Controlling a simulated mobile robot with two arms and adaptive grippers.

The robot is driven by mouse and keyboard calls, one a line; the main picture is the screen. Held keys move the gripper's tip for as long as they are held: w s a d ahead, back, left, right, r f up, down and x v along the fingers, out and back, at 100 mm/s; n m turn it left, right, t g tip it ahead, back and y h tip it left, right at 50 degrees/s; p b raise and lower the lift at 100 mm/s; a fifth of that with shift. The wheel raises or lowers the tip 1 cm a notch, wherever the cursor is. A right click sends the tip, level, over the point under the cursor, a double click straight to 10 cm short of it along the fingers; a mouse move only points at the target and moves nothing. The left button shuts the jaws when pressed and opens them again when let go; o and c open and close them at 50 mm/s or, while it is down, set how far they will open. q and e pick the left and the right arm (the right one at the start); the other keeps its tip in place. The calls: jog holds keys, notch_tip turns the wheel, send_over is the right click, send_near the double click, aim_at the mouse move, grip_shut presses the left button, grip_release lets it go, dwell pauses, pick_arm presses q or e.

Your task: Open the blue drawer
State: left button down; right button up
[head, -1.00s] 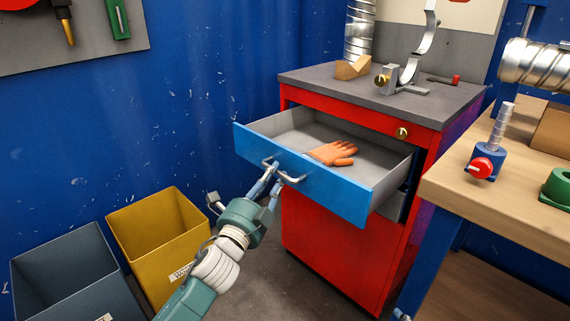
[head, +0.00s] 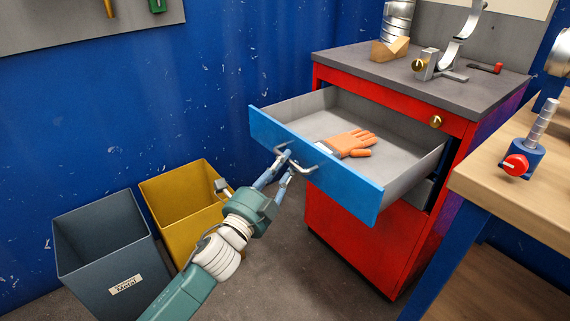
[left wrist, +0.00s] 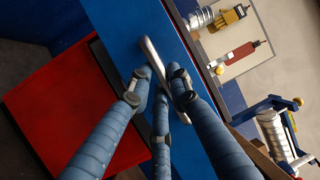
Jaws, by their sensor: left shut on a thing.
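The blue drawer (head: 335,182) stands far out of the red cabinet (head: 352,232), with an orange glove (head: 349,142) lying inside it. My left gripper (head: 284,164) is shut on the metal handle (head: 300,168) at the drawer's front. In the left wrist view the blue fingers close around the handle (left wrist: 153,58), against the blue drawer front (left wrist: 120,18). My right gripper is not in view.
A wooden workbench (head: 515,185) with a red-knobbed fitting (head: 522,160) stands to the right. A grey bin (head: 105,250) and a yellow bin (head: 185,205) stand on the floor at left. Metal parts sit on the cabinet's grey top (head: 400,80).

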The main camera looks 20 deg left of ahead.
pick_arm(q)
jog(key=c, duration=1.6)
grip_release()
jog(key=v, duration=1.2)
jog(key=shift+f, duration=0.1)
